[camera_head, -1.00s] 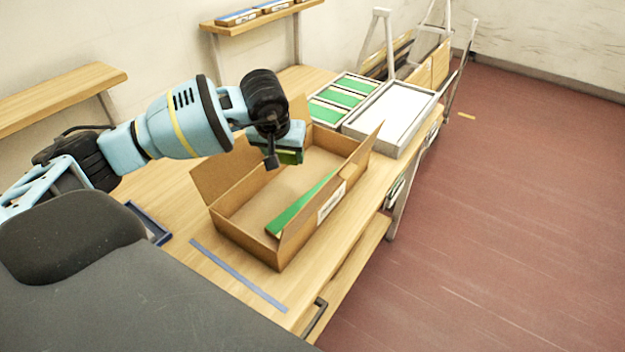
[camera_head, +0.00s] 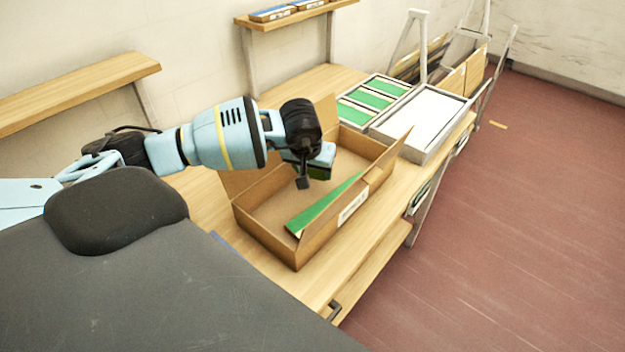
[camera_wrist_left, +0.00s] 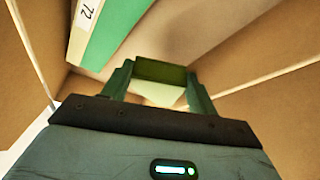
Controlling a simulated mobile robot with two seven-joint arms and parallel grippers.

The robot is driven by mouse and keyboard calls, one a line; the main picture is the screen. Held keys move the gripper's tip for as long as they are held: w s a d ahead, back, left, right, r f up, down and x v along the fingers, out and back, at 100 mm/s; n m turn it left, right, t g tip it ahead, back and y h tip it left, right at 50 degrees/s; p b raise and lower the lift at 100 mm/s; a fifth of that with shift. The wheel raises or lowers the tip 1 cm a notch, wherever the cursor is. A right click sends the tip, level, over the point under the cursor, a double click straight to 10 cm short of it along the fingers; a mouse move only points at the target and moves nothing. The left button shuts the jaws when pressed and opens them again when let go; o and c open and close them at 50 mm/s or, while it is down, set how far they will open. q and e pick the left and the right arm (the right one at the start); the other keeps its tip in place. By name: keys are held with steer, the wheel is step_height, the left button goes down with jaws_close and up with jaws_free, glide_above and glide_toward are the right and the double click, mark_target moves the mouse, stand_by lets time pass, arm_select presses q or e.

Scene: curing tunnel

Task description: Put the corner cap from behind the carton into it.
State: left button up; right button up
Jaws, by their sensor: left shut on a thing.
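The open cardboard carton (camera_head: 268,237) stands on the wooden bench with its flaps up. A long green strip (camera_head: 325,203) leans inside it along the right wall; it also shows in the left wrist view (camera_wrist_left: 113,35). My left gripper (camera_head: 312,170) is shut on the corner cap (camera_head: 319,173), a small dark green block, and holds it over the carton's back part. In the left wrist view the cap (camera_wrist_left: 161,72) sits between both fingers, with the carton's cardboard around it. The cap's underside is hidden. My right gripper is not in view.
A tray with green panels (camera_head: 372,92) and a grey tray with a white sheet (camera_head: 418,118) stand behind the carton. A wooden shelf (camera_head: 75,90) is on the wall at left. Red floor (camera_head: 510,210) lies open at right.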

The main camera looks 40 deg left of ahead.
mark_target(314, 187)
arm_select(q)
steer(key=shift+f, duration=1.85)
steer(key=shift+f, duration=0.1)
steer(key=shift+f, duration=0.15)
steer(key=o, duration=0.7)
steer(key=shift+c, duration=0.2)
steer(key=shift+r, duration=0.6)
steer(key=v, duration=1.1)
steer(key=shift+p, duration=0.4)
steer(key=shift+s+r, duration=0.15)
